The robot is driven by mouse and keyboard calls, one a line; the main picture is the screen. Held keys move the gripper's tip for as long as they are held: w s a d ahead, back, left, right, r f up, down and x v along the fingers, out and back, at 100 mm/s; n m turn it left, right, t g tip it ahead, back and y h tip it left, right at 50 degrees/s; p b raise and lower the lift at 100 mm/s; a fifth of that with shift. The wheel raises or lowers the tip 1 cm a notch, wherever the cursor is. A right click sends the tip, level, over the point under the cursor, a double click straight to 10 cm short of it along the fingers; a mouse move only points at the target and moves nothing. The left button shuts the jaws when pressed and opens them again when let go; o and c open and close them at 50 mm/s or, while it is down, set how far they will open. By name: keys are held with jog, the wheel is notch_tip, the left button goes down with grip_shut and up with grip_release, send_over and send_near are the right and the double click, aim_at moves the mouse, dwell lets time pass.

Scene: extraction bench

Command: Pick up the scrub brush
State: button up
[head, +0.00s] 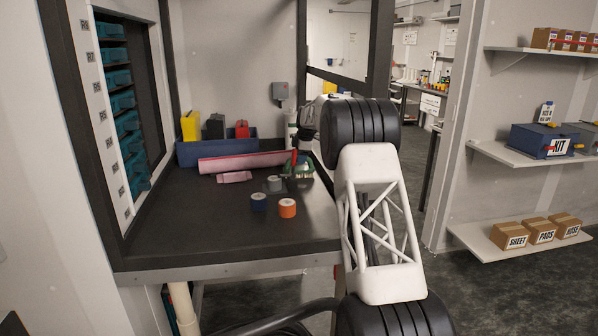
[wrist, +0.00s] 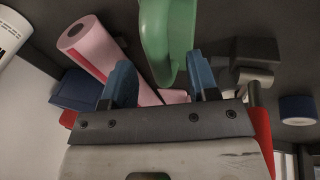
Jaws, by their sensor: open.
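The scrub brush is the green piece (head: 303,171) at the right side of the dark bench in the head view, partly hidden by my arm and gripper. In the wrist view a green looped handle (wrist: 167,38) comes down from the top edge, and the rest of it is cut off. My gripper (wrist: 161,82) is open, with its two blue fingers apart. The green handle's lower end shows between the fingers in that view, with gaps to either side. I cannot tell how far it is beyond the fingertips. Nothing is held.
A pink roll (head: 240,162) and a small pink packet (head: 234,177) lie left of the brush. Grey (head: 274,184), blue (head: 258,203) and orange (head: 287,208) rolls stand in front. A blue bin (head: 190,156) and a white bottle (head: 292,128) stand behind. The bench's front left is clear.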

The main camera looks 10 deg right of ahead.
aim_at(299, 167)
jog(key=shift+x, duration=1.3)
jog(key=shift+c, duration=0.3)
grip_shut()
